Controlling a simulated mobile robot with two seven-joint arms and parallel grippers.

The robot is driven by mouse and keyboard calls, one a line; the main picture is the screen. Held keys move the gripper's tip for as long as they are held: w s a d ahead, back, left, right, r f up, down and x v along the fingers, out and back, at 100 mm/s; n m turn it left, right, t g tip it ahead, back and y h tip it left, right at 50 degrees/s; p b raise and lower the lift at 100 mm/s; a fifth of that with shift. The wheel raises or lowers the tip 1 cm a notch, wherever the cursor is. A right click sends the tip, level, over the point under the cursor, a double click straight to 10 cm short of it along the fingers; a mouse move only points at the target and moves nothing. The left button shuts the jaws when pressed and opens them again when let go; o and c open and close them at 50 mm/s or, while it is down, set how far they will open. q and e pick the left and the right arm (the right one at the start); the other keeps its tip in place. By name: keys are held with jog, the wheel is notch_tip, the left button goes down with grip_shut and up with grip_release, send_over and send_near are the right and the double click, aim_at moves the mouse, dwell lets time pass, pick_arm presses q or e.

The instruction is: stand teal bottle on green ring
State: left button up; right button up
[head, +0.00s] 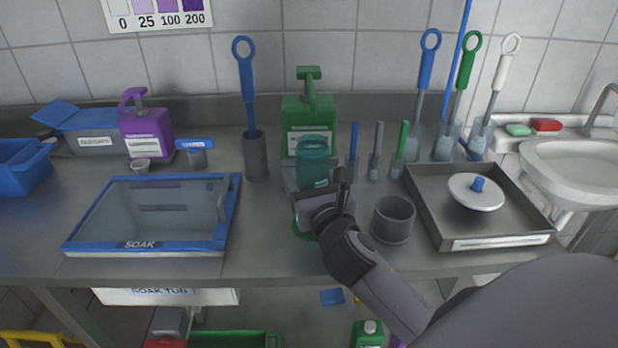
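The teal bottle (313,163) is upright near the middle of the counter, in front of a green jug. My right gripper (322,188) reaches in from the right, with its dark fingertip close beside the bottle's lower right side. The bottle's base is hidden by the gripper, so I cannot tell whether the fingers touch it or whether it is lifted. The green ring (297,229) lies on the counter below and just left of the gripper, mostly covered by it. My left gripper is out of view.
The green jug (294,112) stands close behind the bottle. A grey cup (393,219) is just right of my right gripper, and a metal tray (424,205) lies beyond it. A blue-rimmed soak tub (232,200) is to the left. Bare counter (262,225) lies between tub and ring.

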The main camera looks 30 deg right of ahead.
jog(key=shift+f, duration=0.15)
jog(key=o, duration=1.1)
jog(key=shift+o, duration=0.3)
jog(key=shift+p+v, duration=0.6)
jog(key=shift+v, duration=4.4)
jog(key=shift+s, duration=0.1)
